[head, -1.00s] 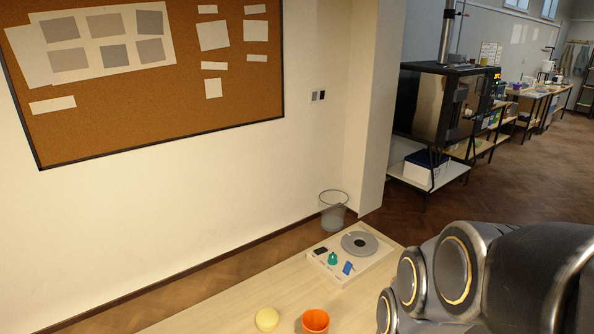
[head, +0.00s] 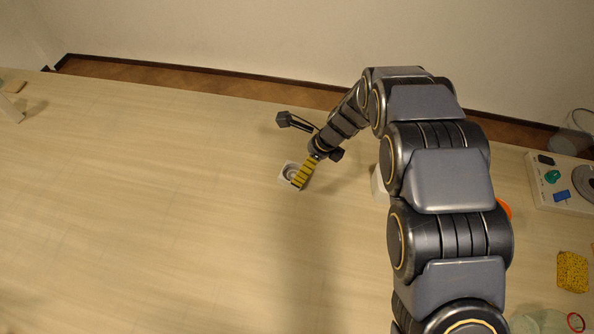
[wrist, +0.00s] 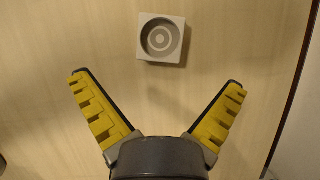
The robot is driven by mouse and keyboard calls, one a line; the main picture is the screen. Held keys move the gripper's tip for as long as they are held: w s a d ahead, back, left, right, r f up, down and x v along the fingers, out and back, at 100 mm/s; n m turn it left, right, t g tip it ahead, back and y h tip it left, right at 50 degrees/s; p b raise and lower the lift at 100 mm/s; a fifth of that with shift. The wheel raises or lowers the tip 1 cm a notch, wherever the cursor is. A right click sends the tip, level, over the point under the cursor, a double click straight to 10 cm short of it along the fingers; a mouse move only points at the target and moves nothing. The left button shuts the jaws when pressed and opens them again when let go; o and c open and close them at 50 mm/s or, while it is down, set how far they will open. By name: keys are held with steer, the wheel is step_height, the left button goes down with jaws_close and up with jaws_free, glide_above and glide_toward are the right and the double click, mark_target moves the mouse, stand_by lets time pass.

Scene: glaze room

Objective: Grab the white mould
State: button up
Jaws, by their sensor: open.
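The white mould (head: 285,172) is a small square block with a round, ringed hollow on top. It lies on the pale wooden table left of my arm in the head view, partly covered by a finger. In the wrist view the mould (wrist: 161,40) sits at the top middle, beyond the fingertips and apart from them. My gripper (wrist: 156,83) has its two yellow-padded fingers spread wide with nothing between them. In the head view my gripper (head: 301,174) points down at the mould; its height above the table is hard to tell.
A white object (head: 377,183) is partly hidden behind my arm. An orange cup (head: 504,208), a yellow sponge (head: 572,272) and a pale board (head: 566,207) with small coloured items stand to the right. The table left of the mould is largely clear.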

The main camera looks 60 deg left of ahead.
mark_target(292, 175)
steer(key=x, duration=0.3)
steer(key=shift+s+a+r, duration=0.1)
steer(key=shift+s+a, duration=0.05)
steer(key=shift+x, duration=2.8)
steer(key=c, duration=1.2)
steer(key=shift+c, duration=0.2)
